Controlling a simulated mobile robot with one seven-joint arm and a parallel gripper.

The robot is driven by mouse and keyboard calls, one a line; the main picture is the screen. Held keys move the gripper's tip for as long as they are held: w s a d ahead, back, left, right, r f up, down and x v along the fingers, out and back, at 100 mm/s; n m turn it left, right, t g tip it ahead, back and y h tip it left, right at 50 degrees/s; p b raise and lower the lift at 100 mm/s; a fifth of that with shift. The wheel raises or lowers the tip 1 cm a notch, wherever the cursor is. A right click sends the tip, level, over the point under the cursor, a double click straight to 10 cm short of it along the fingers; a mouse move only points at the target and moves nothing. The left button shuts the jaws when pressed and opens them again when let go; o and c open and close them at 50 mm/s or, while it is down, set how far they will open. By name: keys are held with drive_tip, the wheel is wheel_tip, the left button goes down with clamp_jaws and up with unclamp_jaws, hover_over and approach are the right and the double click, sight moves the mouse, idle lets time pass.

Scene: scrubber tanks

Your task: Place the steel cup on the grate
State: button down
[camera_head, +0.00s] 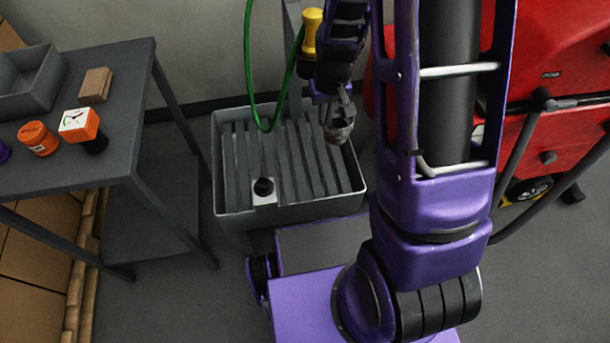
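The steel cup (338,131) is small, dark grey and shiny. It hangs at the end of my gripper (343,106), which appears closed on its upper part. The cup shows over the back right of the grate (290,166), a set of dark slats in a grey basin (290,208). I cannot tell whether the cup touches the slats. My arm comes down from the top, and the fingertips are small and dark here.
A dark table (60,168) at left holds a grey bin (28,85), a wooden block (95,85), an orange jar (38,138) and an orange-white device (79,126). A green hose (247,60) loops into the basin. A red machine (555,60) stands at right.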

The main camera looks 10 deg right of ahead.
sight(333, 143)
drive_tip(key=f+n, duration=0.1)
drive_tip(key=f, duration=0.1)
drive_tip(key=s+d+f+n, duration=0.1)
drive_tip(key=f+n, duration=0.1)
drive_tip(key=f, duration=0.1)
drive_tip(key=d+f+n, duration=0.1)
drive_tip(key=f, duration=0.1)
drive_tip(key=shift+s+d+f+y, duration=0.1)
drive_tip(key=shift+s+f+y, duration=0.2)
drive_tip(key=shift+s, duration=0.1)
drive_tip(key=s+a+f+n+g+y+b, duration=0.1)
drive_tip(key=s+a+f+n, duration=0.1)
drive_tip(key=s+f+n, duration=0.5)
drive_tip(key=s+a+f+n+g+b, duration=0.1)
drive_tip(key=s+a+f+n, duration=0.1)
drive_tip(key=s+f+n, duration=0.5)
drive_tip(key=w+f+p, duration=0.2)
drive_tip(key=w+p, duration=0.1)
drive_tip(key=w, duration=1.8)
drive_tip(key=shift+m, duration=0.4)
drive_tip(key=shift+s+d+f+b, duration=0.1)
drive_tip(key=shift+f+b, duration=0.15)
drive_tip(key=shift+f, duration=1.5)
drive_tip(key=shift+s+d+f+b, duration=0.1)
drive_tip(key=shift+f+b, duration=0.15)
drive_tip(key=shift+f, duration=1.45)
drive_tip(key=shift+f, duration=0.1)
